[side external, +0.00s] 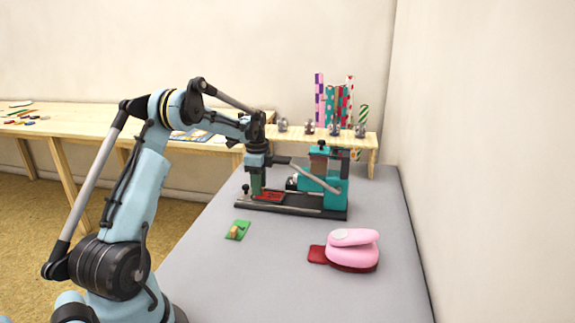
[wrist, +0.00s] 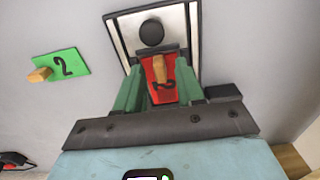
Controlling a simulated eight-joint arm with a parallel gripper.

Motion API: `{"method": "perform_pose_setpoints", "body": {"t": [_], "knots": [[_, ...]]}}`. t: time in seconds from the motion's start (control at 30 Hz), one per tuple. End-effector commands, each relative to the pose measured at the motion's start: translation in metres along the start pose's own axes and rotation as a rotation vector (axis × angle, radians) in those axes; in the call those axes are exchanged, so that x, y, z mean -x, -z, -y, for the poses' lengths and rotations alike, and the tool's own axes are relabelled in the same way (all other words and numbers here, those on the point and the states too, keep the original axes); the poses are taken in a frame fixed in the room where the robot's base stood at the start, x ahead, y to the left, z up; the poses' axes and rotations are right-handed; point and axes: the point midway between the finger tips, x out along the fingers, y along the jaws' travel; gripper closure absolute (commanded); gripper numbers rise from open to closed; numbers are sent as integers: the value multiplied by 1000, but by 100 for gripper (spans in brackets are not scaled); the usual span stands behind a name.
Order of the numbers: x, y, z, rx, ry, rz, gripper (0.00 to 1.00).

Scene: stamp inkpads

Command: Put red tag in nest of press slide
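The red tag (wrist: 164,94), with a dark number and a wooden grip block, lies on the press slide (wrist: 194,35) in the wrist view, beyond which is a black round knob. In the side external view the red tag (side external: 270,196) shows low on the slide at the left of the teal and black press (side external: 335,188). My gripper (wrist: 160,66) has its green fingers on either side of the wooden block, with gaps showing, so it is open. In the side external view my gripper (side external: 257,192) is down at the slide. Whether the tag sits flat in the nest is partly hidden.
A green tag (side external: 238,230) with a wooden block lies on the grey table in front of the press. A pink punch (side external: 354,247) with a dark red base stands to the right. A wooden shelf (side external: 367,143) with paper rolls is behind the press.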

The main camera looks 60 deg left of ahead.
Motion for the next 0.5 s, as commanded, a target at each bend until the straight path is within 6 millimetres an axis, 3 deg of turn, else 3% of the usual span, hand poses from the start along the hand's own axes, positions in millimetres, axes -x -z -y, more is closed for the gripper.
{"method": "perform_pose_setpoints", "body": {"t": [0.17,0.5], "knots": [[15,0,0,0,0,0,62],[81,0,0,0,0,0,62]]}}
